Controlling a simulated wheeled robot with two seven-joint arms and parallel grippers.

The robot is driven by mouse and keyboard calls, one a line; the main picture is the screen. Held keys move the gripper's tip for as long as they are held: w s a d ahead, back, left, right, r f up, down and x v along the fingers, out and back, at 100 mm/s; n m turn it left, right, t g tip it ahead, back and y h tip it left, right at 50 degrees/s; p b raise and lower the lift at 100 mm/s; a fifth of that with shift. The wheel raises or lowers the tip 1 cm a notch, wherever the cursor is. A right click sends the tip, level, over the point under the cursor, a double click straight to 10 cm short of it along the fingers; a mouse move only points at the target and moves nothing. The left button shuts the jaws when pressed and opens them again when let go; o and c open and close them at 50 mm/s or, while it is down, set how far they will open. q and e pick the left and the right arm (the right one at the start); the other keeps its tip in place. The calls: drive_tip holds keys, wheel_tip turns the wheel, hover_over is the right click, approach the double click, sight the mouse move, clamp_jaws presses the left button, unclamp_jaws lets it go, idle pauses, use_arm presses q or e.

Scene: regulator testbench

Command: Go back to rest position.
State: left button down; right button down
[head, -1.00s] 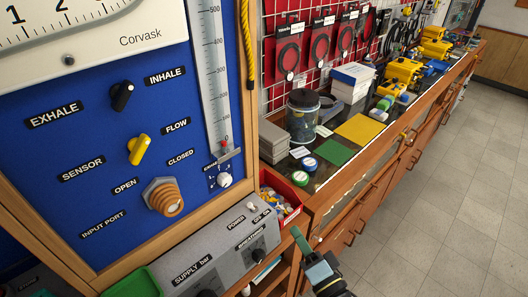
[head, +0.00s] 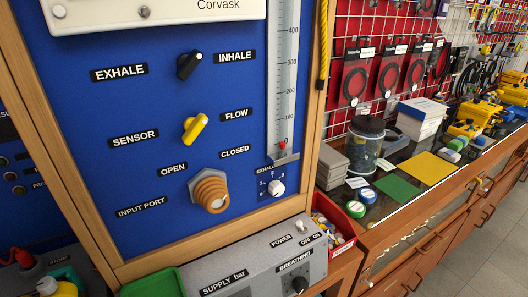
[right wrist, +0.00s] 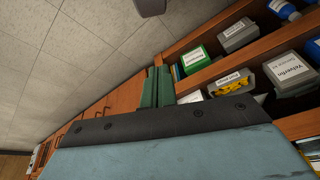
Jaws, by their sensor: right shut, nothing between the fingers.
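My right gripper (right wrist: 157,88) shows in the right wrist view as two green fingers pressed together, shut and empty. It is in front of the wooden bench, with the floor to its left and open shelves to its right, apart from both. In the head view neither gripper is in the picture. The blue test panel (head: 110,105) stands upright there with a black exhale/inhale knob (head: 189,64), a yellow sensor/flow knob (head: 195,128) and a ribbed orange input port (head: 211,192).
A grey supply box (head: 245,262) sits below the panel, with a green tray (head: 153,284) at its left. A red bin (head: 335,238) and the cluttered bench (head: 395,222) are at the right. Shelf bins (right wrist: 232,82) lie close right of my right gripper. The tiled floor (right wrist: 70,50) looks clear.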

drive_tip(key=s+d+f+n+g+b, duration=0.1)
drive_tip(key=s+f, duration=0.3)
drive_tip(key=s, duration=0.4)
drive_tip(key=shift+d+n+g+h, duration=0.15)
drive_tip(key=shift+n+g+h, duration=0.2)
drive_tip(key=shift+g, duration=0.55)
